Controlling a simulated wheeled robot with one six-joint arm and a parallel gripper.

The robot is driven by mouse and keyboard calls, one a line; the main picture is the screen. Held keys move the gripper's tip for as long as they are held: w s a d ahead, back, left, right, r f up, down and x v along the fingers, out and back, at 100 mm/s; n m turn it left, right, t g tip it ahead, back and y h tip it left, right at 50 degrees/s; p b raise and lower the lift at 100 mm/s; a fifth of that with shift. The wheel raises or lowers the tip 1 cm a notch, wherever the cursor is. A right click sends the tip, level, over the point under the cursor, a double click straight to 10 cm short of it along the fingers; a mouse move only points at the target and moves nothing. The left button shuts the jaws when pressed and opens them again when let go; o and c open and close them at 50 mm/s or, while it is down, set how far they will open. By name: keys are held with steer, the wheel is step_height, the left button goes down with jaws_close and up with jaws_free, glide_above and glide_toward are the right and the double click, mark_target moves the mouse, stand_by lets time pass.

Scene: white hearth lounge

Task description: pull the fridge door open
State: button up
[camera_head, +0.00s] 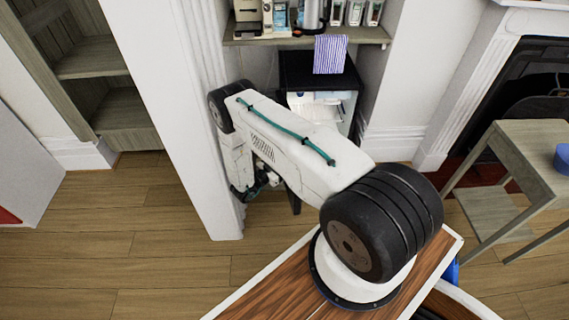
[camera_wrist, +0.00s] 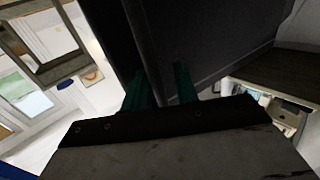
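The fridge (camera_head: 300,68) is a black cabinet under the shelf, with a striped cloth hanging over its front. Its pale inside (camera_head: 340,104) shows, so it stands at least partly open. My arm hides much of its left and lower front. My gripper (camera_head: 262,182) is low at the fridge's left side, partly hidden behind my arm. In the wrist view, its two green fingers (camera_wrist: 160,88) are apart. A dark panel, apparently the fridge door (camera_wrist: 220,35), fills the view beyond them, and a dark upright edge runs between them. Contact is unclear.
A white wall end (camera_head: 185,120) stands close to the left of my arm. A shelf (camera_head: 285,38) with several appliances and jars is above the fridge. A wooden side table (camera_head: 535,150) is at the right. Wooden floor (camera_head: 130,240) is free at the left.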

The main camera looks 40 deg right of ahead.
steer(key=shift+a, duration=0.15)
steer(key=a, duration=0.7)
steer(key=shift+s+a, duration=0.15)
steer(key=shift+a, duration=0.15)
